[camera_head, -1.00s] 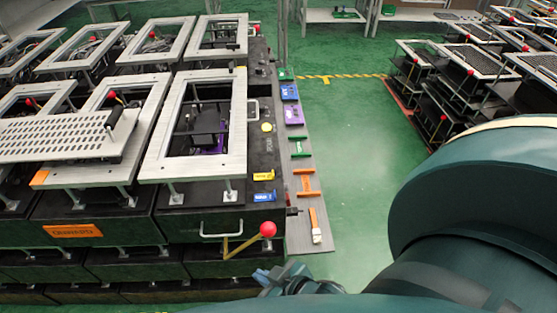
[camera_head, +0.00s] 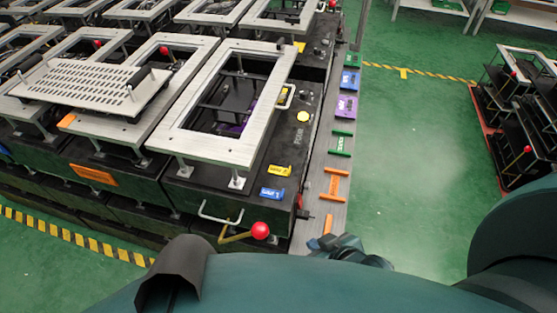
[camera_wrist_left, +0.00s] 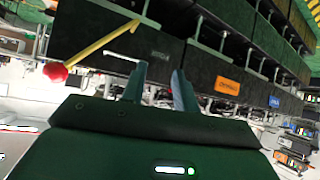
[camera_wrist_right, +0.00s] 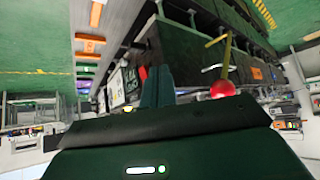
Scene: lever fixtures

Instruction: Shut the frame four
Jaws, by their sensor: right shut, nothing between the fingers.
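The nearest pale metal frame (camera_head: 265,53) is a rectangular ring held on short posts above a black cabinet (camera_head: 300,155). It looks level. I cannot read which frame is number four. A yellow lever with a red ball (camera_head: 260,231) sticks out at the cabinet's front corner; the ball also shows in the left wrist view (camera_wrist_left: 55,71) and the right wrist view (camera_wrist_right: 223,89). My right gripper (camera_head: 345,247) is right of the ball, apart from it; its fingers are together and empty in the right wrist view (camera_wrist_right: 158,85). My left gripper (camera_wrist_left: 160,82) has its fingers apart, empty, with the lever to its left.
More frames stand behind and left, one under a perforated plate (camera_head: 85,85). A grey strip (camera_head: 325,200) with coloured parts runs along the cabinet's right side. A dark rack (camera_head: 525,130) stands at the right. The green floor (camera_head: 410,170) between is clear.

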